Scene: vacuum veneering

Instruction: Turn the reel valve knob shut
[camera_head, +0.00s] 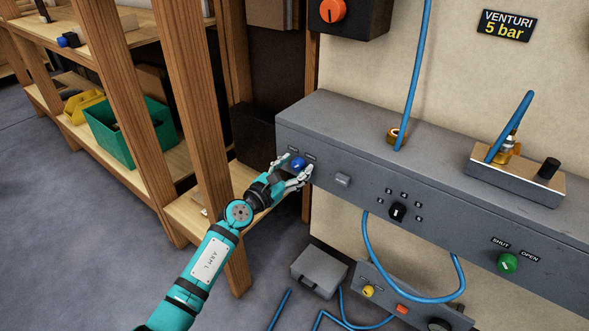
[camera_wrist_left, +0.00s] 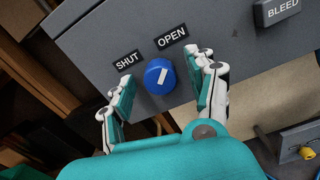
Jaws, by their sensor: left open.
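A round blue knob (camera_head: 298,163) sits on the front face of the long grey panel box, near its left end. In the left wrist view the blue knob (camera_wrist_left: 160,76) has a white pointer line slanting up and right, roughly toward the OPEN label (camera_wrist_left: 172,37); the SHUT label (camera_wrist_left: 127,61) is at its upper left. No name marking it as the reel valve is readable. My left gripper (camera_head: 294,172) is open at the knob, with one finger on each side. In the left wrist view gaps show between both fingers and the knob. My right gripper is not in view.
A BLEED button (camera_head: 342,180), a black selector (camera_head: 397,212) and a green SHUT/OPEN knob (camera_head: 507,263) are farther right on the grey panel box (camera_head: 450,165). A wooden shelf post (camera_head: 205,130) stands close left of my arm. Blue hoses (camera_head: 375,250) hang below the box.

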